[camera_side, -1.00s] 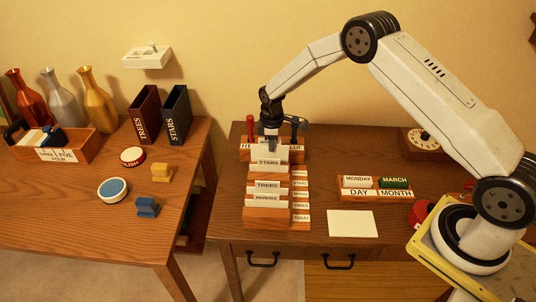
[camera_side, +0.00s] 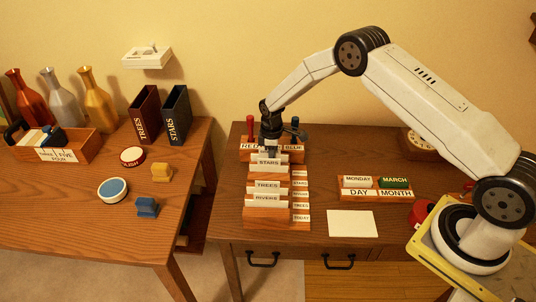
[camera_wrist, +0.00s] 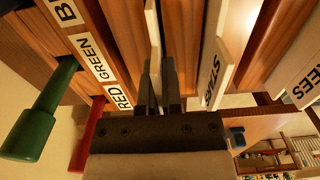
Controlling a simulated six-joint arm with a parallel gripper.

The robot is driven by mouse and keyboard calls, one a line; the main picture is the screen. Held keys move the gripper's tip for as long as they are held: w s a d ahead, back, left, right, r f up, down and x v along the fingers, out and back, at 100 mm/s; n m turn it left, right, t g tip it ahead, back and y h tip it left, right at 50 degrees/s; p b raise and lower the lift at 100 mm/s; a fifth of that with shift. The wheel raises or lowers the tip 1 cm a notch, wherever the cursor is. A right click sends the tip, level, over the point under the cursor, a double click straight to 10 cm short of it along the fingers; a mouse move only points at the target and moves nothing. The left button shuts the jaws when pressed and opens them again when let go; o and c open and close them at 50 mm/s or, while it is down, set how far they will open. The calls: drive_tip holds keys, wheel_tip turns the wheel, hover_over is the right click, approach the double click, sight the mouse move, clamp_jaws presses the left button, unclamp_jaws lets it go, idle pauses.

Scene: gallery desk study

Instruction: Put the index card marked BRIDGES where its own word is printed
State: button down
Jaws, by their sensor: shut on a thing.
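My gripper (camera_side: 270,150) is shut on a white card (camera_wrist: 153,35), seen edge-on between the fingers (camera_wrist: 160,85) in the wrist view. The card's word cannot be read. In the side view the held card is low at the back of a stepped wooden card rack (camera_side: 251,214), just behind the card marked STARS (camera_side: 268,163); how far it is seated cannot be told. Cards marked TREES (camera_side: 267,186) and RIVERS (camera_side: 267,200) stand farther forward. Small printed labels (camera_side: 301,206) run down the rack's right side; the one beside the held card is not readable.
A wooden holder (camera_side: 246,156) labelled RED, GREEN and BLUE stands right behind the rack, with red (camera_side: 250,127) and blue handles rising from it. A DAY and MONTH block (camera_side: 347,194) and a blank white sheet (camera_side: 352,223) lie to the right. Another table is left.

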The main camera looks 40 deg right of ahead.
drive_tip(key=shift+f, duration=0.15)
drive_tip(key=c, duration=0.8)
unclamp_jaws()
wheel_tip(320, 180, up, 12)
drive_tip(key=shift+r, duration=0.15)
idle(0.3)
